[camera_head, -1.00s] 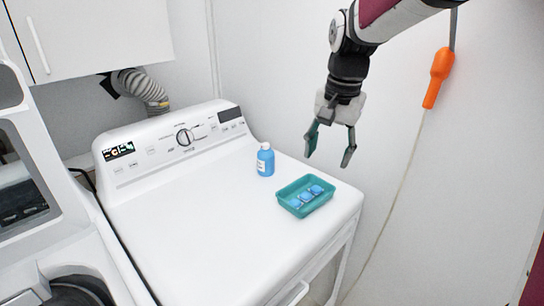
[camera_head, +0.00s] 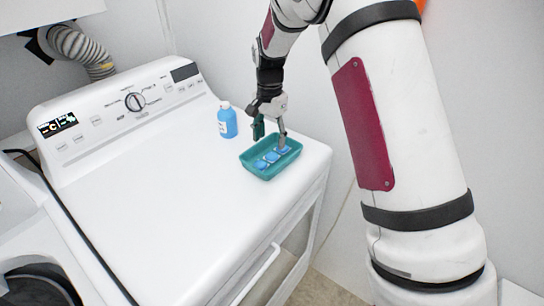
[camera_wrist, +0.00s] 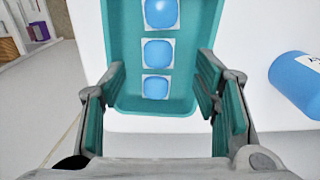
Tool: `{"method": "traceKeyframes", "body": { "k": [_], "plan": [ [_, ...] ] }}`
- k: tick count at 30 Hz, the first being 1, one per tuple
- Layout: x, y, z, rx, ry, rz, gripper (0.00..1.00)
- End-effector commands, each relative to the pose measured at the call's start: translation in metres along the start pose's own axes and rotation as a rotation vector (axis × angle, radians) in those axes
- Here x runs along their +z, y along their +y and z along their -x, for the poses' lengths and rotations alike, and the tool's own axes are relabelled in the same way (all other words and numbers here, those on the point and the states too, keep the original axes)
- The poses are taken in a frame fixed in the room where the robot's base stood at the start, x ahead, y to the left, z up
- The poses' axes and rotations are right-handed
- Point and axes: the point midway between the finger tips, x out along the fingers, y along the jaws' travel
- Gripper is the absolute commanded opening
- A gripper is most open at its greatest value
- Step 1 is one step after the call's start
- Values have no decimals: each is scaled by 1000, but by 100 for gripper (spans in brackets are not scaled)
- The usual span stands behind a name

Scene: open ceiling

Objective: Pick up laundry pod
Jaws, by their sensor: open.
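Several blue laundry pods lie in a row in a teal tray (camera_head: 264,171) on top of the white machine. In the head view one pod (camera_head: 271,157) lies mid-row. In the wrist view the nearest pod (camera_wrist: 156,87) lies at the tray's near end, with another pod (camera_wrist: 157,53) behind it and a third (camera_wrist: 161,13) at the top edge. My gripper (camera_head: 270,136) is over the far end of the tray, pointing down. In the wrist view its open fingers (camera_wrist: 160,90) stand on either side of the nearest pod, with nothing between them held.
A blue bottle with a white cap (camera_head: 227,121) stands on the machine left of the tray; it also shows at the right in the wrist view (camera_wrist: 298,82). The white machine top (camera_head: 170,190) is clear left of the tray. The control panel (camera_head: 130,108) rises behind.

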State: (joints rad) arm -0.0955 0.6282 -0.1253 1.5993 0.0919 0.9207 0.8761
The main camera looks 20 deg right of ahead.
Motion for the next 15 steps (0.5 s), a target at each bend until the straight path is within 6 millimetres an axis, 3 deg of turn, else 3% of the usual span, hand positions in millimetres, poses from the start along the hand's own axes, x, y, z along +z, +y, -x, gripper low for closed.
{"method": "traceKeyframes", "body": {
  "k": [8,15],
  "plan": [
    [1,2,-21,2,-1,0,56],
    [2,3,-54,1,-1,1,56]
  ]
}}
